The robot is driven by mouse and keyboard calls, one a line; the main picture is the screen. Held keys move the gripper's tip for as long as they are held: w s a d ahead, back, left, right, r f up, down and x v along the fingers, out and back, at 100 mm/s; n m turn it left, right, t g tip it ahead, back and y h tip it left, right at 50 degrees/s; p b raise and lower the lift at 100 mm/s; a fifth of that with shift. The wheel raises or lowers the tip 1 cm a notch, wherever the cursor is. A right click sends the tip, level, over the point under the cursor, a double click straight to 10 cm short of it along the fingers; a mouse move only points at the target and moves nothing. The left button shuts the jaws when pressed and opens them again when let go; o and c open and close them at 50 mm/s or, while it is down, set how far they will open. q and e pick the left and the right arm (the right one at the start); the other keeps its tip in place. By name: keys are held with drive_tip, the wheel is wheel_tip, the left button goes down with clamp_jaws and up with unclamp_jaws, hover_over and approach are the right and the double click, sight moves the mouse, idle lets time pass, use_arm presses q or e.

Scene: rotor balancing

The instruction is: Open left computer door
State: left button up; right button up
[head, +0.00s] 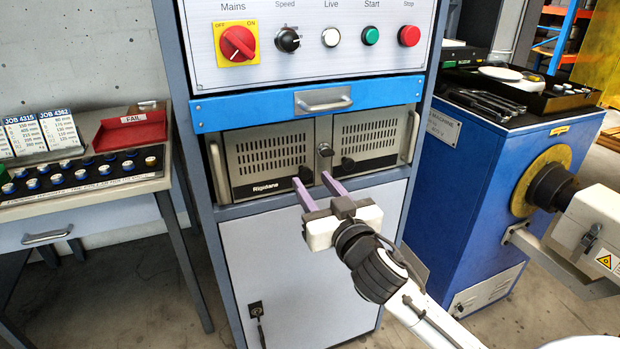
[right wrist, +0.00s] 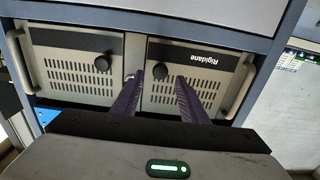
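The computer (head: 325,194) is a beige rack unit with two vented doors, set in the grey cabinet. Its left door (head: 265,150) bears the name Rigidane and a black knob (head: 306,174); it looks closed. In the right wrist view, turned over, the left door (right wrist: 212,62) is on the right. The right door (head: 372,133) also looks closed. My right gripper (head: 314,178) is open and empty in front of the doors. In the right wrist view the left door's knob (right wrist: 159,71) shows between the fingertips, apparently beyond them. My left gripper is out of view.
A blue drawer (head: 270,112) and a control panel (head: 300,50) are above the computer, a grey lower door (head: 300,250) below. A latch (head: 325,150) sits between the doors. A bench (head: 90,197) stands left, a blue machine (head: 460,180) right.

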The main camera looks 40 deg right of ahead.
drive_tip(key=shift+x, duration=1.45)
clamp_jaws()
